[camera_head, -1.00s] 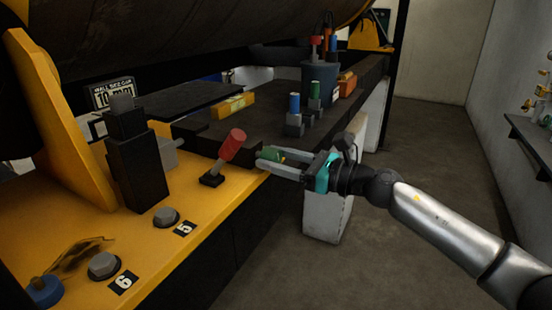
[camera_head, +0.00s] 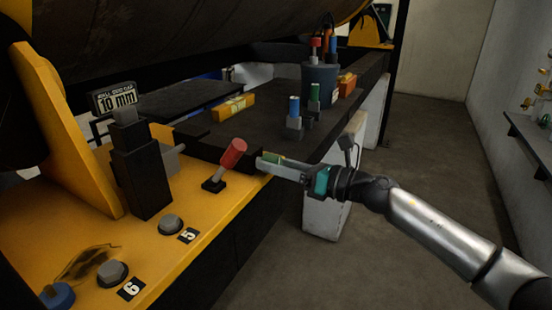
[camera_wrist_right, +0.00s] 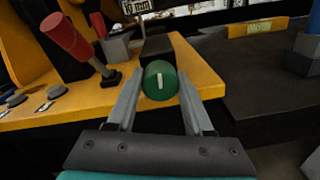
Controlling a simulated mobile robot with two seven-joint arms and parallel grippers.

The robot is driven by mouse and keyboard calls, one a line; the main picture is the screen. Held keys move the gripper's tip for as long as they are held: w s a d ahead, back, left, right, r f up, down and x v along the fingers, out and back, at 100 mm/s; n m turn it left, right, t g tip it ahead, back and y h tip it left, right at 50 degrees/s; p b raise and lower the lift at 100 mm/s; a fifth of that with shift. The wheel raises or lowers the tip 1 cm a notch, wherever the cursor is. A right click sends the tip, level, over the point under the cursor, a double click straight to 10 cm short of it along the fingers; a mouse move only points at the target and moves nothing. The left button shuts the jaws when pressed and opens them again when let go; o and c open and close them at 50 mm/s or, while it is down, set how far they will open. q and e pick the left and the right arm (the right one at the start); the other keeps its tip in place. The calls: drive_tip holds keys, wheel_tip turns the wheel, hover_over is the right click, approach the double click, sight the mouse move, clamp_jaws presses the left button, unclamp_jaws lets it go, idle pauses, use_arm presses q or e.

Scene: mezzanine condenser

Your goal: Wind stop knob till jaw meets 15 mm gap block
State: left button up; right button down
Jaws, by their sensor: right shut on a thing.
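The green stop knob (camera_head: 274,156) sticks out at the front edge of the yellow bed, beside the red-handled lever. My right gripper (camera_head: 268,162) is shut on it from the right. In the right wrist view the knob (camera_wrist_right: 160,80), with a white index line nearly upright, sits between the fingertips (camera_wrist_right: 158,88). A dark block lies directly behind it. A yellow block (camera_head: 233,107) with a label too small to read lies on the dark top; whether it is the gap block I cannot tell. Which part is the jaw is unclear. My left gripper is out of view.
The red-handled lever (camera_head: 232,154) stands close left of the knob. Blue and green cylinders (camera_head: 294,106) and a dark tool pot (camera_head: 320,82) stand behind. The floor at right is clear.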

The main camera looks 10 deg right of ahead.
drive_tip(key=shift+m+p, duration=0.55)
drive_tip(key=shift+m, duration=0.55)
drive_tip(key=shift+c, duration=1.4)
unclamp_jaws()
drive_tip(key=b+v, duration=0.4)
drive_tip(key=v, duration=1.1)
drive_tip(key=shift+b, duration=0.35)
drive_tip(key=shift+d, duration=0.1)
